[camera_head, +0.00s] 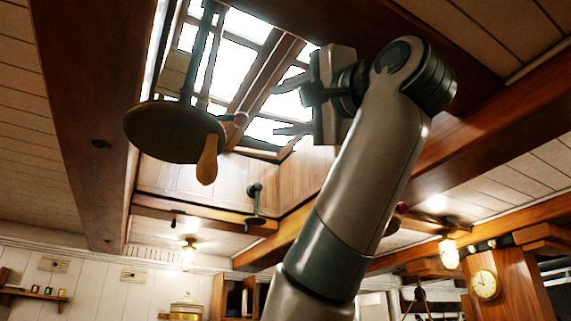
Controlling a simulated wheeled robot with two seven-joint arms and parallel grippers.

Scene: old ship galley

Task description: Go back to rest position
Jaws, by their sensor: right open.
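My right arm rises from the bottom middle of the head view, with its wrist bent at the upper right. My right gripper (283,108) points left, high up in front of the bright skylight. Its two dark fingers are apart, and I see nothing between them. My left gripper is not in the view.
A round wooden disc (160,132) hangs on rods left of my right gripper, with a wooden handle-like piece (208,160) at its edge. The skylight (240,45) is above. Beams cross the ceiling. A lit lamp (449,252) and a clock (486,284) are at right.

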